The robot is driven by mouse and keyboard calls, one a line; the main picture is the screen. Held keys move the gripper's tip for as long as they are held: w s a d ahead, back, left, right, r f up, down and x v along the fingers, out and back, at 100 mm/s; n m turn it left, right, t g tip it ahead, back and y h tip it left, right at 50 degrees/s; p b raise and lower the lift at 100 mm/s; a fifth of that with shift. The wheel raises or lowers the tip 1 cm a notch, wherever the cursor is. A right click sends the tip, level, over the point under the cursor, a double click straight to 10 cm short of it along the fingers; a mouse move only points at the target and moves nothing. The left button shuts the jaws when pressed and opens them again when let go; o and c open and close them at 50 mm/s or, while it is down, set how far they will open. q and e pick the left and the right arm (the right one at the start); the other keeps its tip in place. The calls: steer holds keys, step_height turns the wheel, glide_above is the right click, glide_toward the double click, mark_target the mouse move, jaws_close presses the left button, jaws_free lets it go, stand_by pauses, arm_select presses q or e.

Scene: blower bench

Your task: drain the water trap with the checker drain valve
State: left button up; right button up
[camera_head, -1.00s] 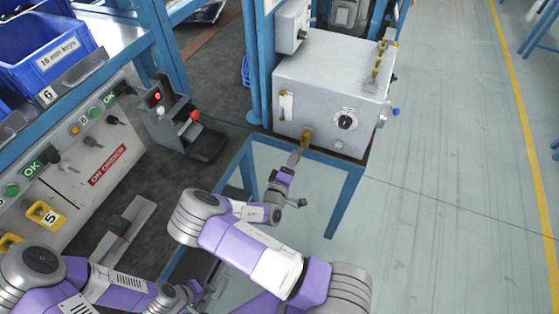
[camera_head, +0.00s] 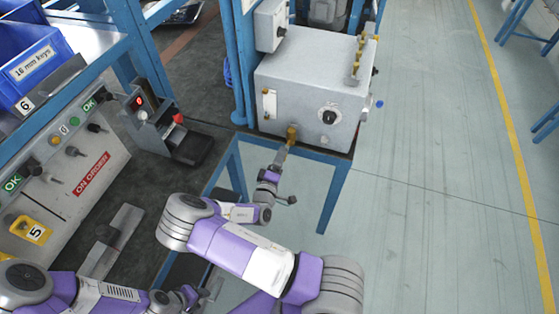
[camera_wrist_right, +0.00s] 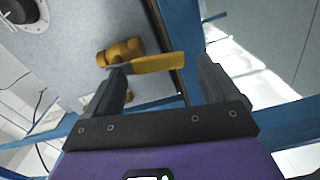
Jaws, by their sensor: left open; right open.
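The grey checker box (camera_head: 290,92) stands on a blue frame, with a black dial on its front. A brass drain valve (camera_head: 292,135) sits low on that front. In the right wrist view the valve body (camera_wrist_right: 118,52) has a yellow lever (camera_wrist_right: 160,62) pointing right. My right gripper (camera_head: 280,158) is open just below the valve. In the wrist view its fingers (camera_wrist_right: 163,68) stand on either side of the lever; I cannot tell whether they touch it. My left gripper (camera_head: 198,298) is open over the lower bench area, partly cut off. I cannot make out the water trap separately.
A control panel (camera_head: 62,150) with buttons and knobs runs along the left. A small device with a red display (camera_head: 152,120) stands on the dark bench. Blue bins (camera_head: 35,55) are at upper left. Blue posts stand left of the box. The floor at right is open.

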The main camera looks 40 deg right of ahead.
steer(key=p+v, duration=0.1)
steer(key=v, duration=0.6)
steer(key=shift+s+a, duration=0.2)
steer(key=s+a+f+m+g+y, duration=0.2)
steer(key=s+f+g+y, duration=0.15)
steer(key=f, duration=0.35)
steer(key=s+a+f+m+g+y, duration=0.1)
steer(key=s+f+m+g+y, duration=0.15)
steer(key=s+f+y, duration=0.4)
steer(key=s+a+m+g+y, duration=0.3)
steer(key=a+y, duration=0.6)
steer(key=a, duration=0.7)
steer(key=shift+s+a+r+g+p, duration=0.2)
steer(key=shift+s+r+g+p, duration=0.3)
steer(key=shift+s, duration=0.4)
steer(key=shift+f, duration=0.1)
stand_by(3.2)
